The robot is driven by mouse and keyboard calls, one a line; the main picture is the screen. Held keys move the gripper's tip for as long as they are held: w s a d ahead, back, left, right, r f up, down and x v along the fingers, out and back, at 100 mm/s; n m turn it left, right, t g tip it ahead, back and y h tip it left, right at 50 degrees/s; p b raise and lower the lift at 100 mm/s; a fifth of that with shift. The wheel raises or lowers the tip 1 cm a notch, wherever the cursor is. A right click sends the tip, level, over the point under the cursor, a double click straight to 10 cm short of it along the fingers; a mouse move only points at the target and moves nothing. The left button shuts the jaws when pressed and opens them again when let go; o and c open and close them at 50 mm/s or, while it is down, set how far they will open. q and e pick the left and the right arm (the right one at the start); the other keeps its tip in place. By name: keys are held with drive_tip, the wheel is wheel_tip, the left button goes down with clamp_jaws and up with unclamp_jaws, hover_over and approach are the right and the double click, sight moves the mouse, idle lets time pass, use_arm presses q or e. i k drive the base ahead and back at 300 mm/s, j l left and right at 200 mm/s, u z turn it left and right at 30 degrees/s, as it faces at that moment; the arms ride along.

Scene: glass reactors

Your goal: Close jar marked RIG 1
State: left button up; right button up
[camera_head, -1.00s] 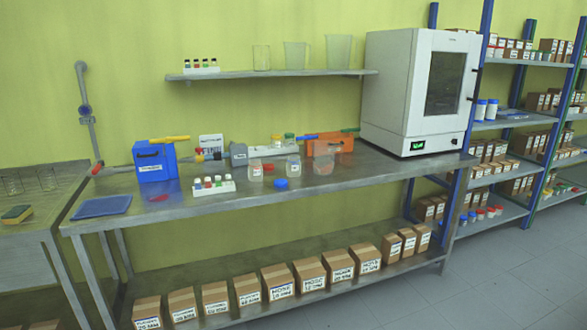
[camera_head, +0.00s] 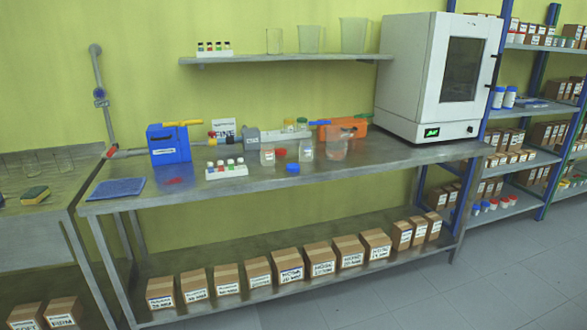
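Several clear jars with pale labels stand on the steel bench. One clear jar (camera_head: 267,158) stands left of the middle, another (camera_head: 306,150) to its right, and a third, wider clear vessel (camera_head: 337,150) further right. The jar labels are too small to read, so I cannot tell which is RIG 1. A blue lid (camera_head: 292,168) lies on the bench in front of the jars. A red lid (camera_head: 280,153) shows between the first two jars. Behind them are jars with yellow (camera_head: 289,120) and green (camera_head: 302,120) tops. Neither of my grippers is in view.
On the steel bench (camera_head: 370,164) are a blue box (camera_head: 168,144), an orange box (camera_head: 346,130), a rack of small bottles (camera_head: 226,171) and a blue mat (camera_head: 117,188). A white oven (camera_head: 433,75) stands at the right end. The floor (camera_head: 400,295) in front is clear.

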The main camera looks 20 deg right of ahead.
sight(306, 149)
drive_tip(key=i+j+z, duration=0.15)
drive_tip(key=i, duration=1.85)
